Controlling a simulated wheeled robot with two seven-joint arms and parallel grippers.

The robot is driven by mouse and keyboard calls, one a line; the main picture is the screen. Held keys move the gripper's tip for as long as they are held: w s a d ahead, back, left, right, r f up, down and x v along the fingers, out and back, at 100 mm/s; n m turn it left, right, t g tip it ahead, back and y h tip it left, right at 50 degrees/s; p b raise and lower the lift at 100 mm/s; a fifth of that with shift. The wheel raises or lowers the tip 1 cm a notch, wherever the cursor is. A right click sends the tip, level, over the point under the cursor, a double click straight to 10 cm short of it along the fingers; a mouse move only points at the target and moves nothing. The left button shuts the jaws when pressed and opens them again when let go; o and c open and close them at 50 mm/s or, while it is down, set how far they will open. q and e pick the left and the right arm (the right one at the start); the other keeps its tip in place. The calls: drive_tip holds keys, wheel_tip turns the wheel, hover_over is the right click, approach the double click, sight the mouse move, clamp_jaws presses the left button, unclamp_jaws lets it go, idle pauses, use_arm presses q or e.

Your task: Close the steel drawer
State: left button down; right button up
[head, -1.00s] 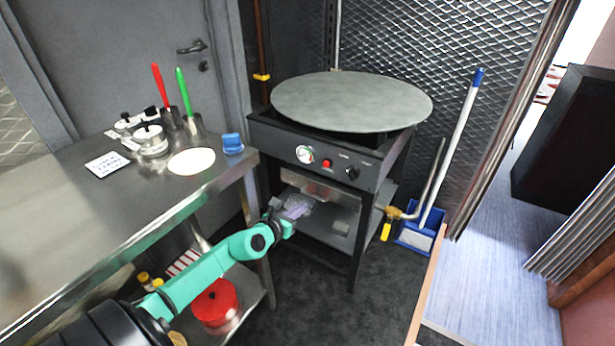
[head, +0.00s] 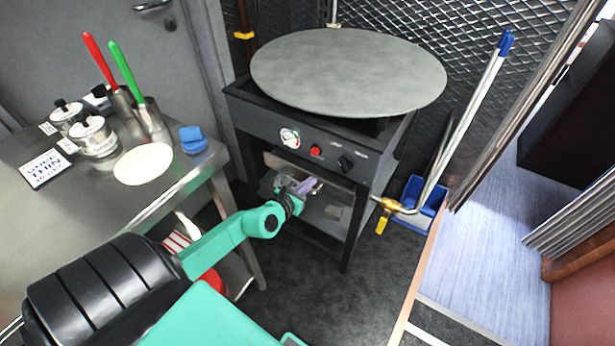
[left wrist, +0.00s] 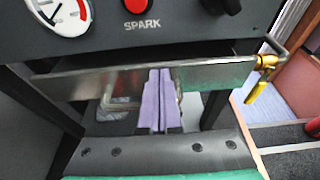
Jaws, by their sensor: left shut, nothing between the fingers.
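The steel drawer (head: 332,178) sits under the control panel of the black griddle stand. In the left wrist view its shiny front (left wrist: 100,80) runs across the picture, with a dark gap between its top edge and the panel. It looks at least slightly open; how far is hard to tell. My left gripper (head: 303,187) is in front of the drawer, its purple fingers shut and empty. In the left wrist view the fingertips (left wrist: 160,73) overlap the middle of the drawer front; I cannot tell whether they touch. My right gripper is out of view.
A round griddle plate (head: 350,72) tops the stand. A brass gas valve (head: 388,204) with a yellow lever is at its right. A steel counter (head: 60,215) with jars and utensils stands left. A blue dustpan (head: 418,195) and broom stand right. Dark floor is clear in front.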

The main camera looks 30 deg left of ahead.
sight(316, 173)
use_arm(q)
drive_tip(key=shift+s+r, duration=0.1)
drive_tip(key=shift+r, duration=0.05)
drive_tip(key=w, duration=0.4)
drive_tip(key=shift+w+b, duration=0.15)
drive_tip(key=shift+b, duration=0.25)
drive_tip(key=shift+r, duration=0.15)
